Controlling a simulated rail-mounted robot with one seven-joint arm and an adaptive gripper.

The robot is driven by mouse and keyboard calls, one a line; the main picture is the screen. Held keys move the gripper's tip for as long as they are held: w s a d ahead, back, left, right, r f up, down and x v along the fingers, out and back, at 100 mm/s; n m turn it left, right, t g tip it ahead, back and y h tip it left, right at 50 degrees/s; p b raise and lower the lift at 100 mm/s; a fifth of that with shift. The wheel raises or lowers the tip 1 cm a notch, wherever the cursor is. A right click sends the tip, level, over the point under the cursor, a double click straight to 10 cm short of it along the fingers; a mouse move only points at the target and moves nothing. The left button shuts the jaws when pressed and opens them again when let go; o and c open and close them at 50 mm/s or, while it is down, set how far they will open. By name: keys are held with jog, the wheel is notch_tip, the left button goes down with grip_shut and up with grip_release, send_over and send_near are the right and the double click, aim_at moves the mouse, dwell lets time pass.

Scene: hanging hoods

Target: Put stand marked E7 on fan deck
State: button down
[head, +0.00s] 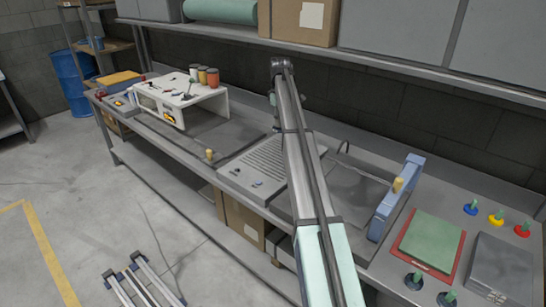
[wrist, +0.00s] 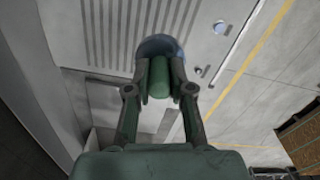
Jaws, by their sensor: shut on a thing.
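In the wrist view my gripper (wrist: 160,80) is shut on the green upright handle of a small stand (wrist: 160,45) with a round dark-blue base. No marking on it is readable, so I cannot confirm E7. The base is over the slotted grey fan deck (wrist: 100,30); I cannot tell whether it touches. In the head view the fan deck (head: 272,160) is a low slotted slab mid-bench, partly behind my arm. My gripper and the held stand are hidden there.
Other green-handled stands, blue (head: 471,208), yellow (head: 496,218) and red (head: 522,230), are at the right, with dark ones (head: 414,281) in front. A blue upright panel (head: 396,200), a green red-edged mat (head: 432,242) and a white hood (head: 180,100) flank the deck. A shelf (head: 390,70) hangs above.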

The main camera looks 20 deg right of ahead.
jog(key=f+p, duration=0.5)
jog(key=f, duration=1.4)
jog(key=shift+s, duration=0.2)
jog(key=shift+f, duration=0.2)
jog(key=c, duration=1)
grip_release()
notch_tip(320, 180, up, 12)
jog(key=b, duration=0.4)
jog(key=shift+r, duration=0.2)
